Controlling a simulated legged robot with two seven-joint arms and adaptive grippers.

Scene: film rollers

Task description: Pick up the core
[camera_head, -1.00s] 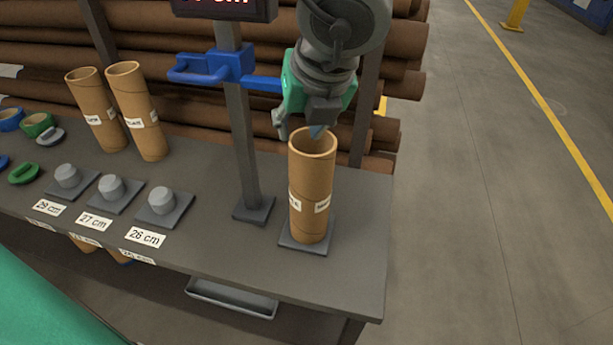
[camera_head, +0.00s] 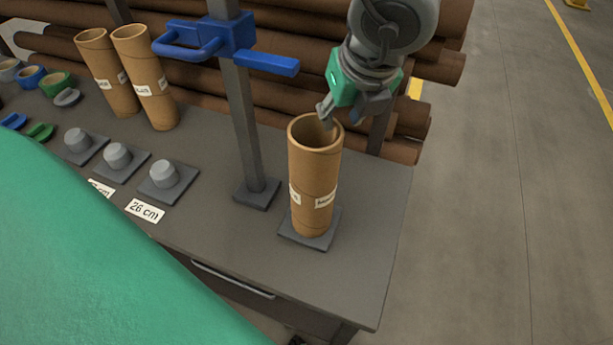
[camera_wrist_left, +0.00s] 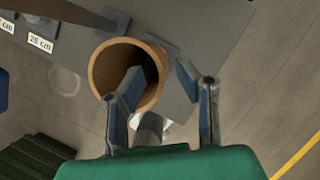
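A brown cardboard core (camera_head: 312,185) with white labels stands upright on a square grey base plate (camera_head: 290,232) near the right end of the table. Its open top faces up. My left gripper (camera_head: 346,116) is at the core's upper rim, on its far right side, with the fingers apart. In the left wrist view, one finger lies over the core's opening and the other is outside the wall, so the rim of the core (camera_wrist_left: 98,72) lies between them. I cannot tell whether either finger touches it. My right gripper is not in view.
A grey post (camera_head: 245,130) with a blue caliper-like arm (camera_head: 265,63) stands left of the core. Two more cores (camera_head: 148,80) and several grey pegs (camera_head: 165,174) are further left. Long brown rolls (camera_head: 285,95) are stacked behind. The floor right of the table is clear.

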